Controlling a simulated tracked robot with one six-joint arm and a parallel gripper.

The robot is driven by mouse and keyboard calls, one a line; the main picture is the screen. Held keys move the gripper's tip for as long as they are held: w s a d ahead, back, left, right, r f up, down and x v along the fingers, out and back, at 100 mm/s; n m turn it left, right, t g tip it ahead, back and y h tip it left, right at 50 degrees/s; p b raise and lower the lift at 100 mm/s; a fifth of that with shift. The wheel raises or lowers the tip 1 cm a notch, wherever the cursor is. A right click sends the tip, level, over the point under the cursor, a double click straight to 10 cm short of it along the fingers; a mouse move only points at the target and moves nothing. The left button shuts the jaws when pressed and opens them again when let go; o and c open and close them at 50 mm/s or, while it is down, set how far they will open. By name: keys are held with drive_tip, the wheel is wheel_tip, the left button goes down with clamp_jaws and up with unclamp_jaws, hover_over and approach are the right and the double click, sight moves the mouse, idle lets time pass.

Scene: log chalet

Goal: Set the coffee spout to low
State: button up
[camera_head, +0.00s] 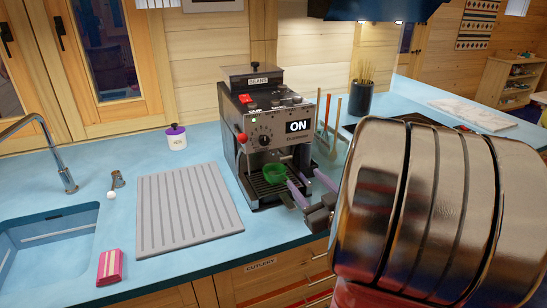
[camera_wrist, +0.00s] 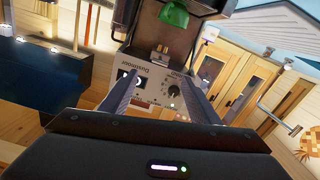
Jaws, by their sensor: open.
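The coffee machine (camera_head: 243,130) stands on the blue counter. Its display (camera_head: 299,127) reads ON. A small metallic spout (camera_wrist: 160,55) shows below the front panel in the wrist view, which sees the machine upside down. I cannot tell its height setting. A green cup (camera_head: 275,173) stands on the drip tray under the spout area; it also shows at the top of the wrist view (camera_wrist: 174,15). My gripper (camera_head: 301,177) is open and empty, its purple fingers pointing at the machine front from the right. In the wrist view its fingertips (camera_wrist: 158,76) lie either side of the panel and spout.
A ribbed grey mat (camera_head: 188,203) lies left of the machine. Utensils (camera_head: 332,125) and a dark pot (camera_head: 360,98) stand on its right. A purple-lidded jar (camera_head: 176,138), sink (camera_head: 45,240) and pink sponge (camera_head: 109,267) are further left. My arm hides the right counter.

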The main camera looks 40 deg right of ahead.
sight(286, 158)
drive_tip(key=shift+w, duration=0.1)
drive_tip(key=x, duration=1.3)
drive_tip(key=shift+w, duration=0.35)
drive_tip(key=shift+c, duration=0.4)
